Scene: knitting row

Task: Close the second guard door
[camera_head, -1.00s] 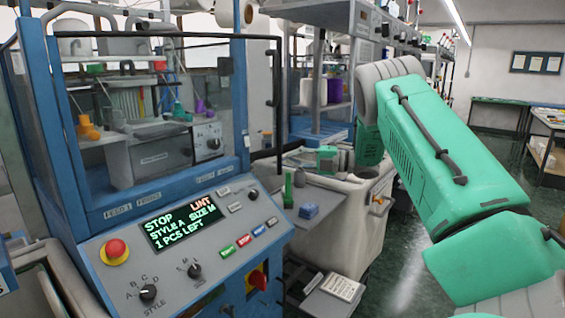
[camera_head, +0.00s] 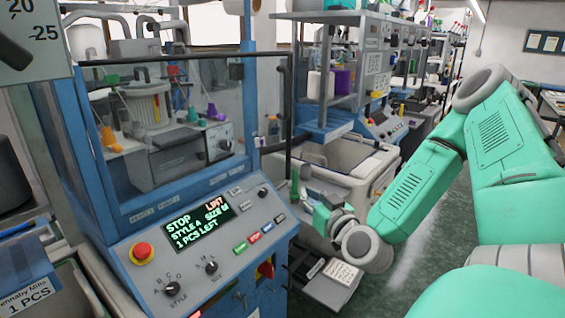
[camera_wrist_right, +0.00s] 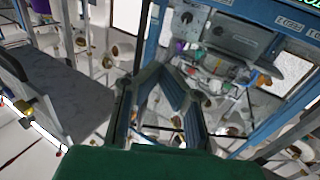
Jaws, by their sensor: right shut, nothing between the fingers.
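A blue-framed knitting machine (camera_head: 252,100) stands at left. A clear guard door with a dark frame (camera_head: 289,115) covers its front in the head view. The door's right edge stands out past the blue right post, so it looks ajar; how wide the gap is I cannot tell. Whether this is the second door I cannot tell. My right gripper (camera_head: 312,200) is right of the control panel and below the door's right edge, apart from it as far as I see. Its dark fingers (camera_wrist_right: 163,72) are shut and empty, with the machine's interior beyond. My left gripper is out of view.
A white bin (camera_head: 375,165) stands behind my right gripper. A grey box with a paper label (camera_head: 335,285) sits low. Green floor is clear at right.

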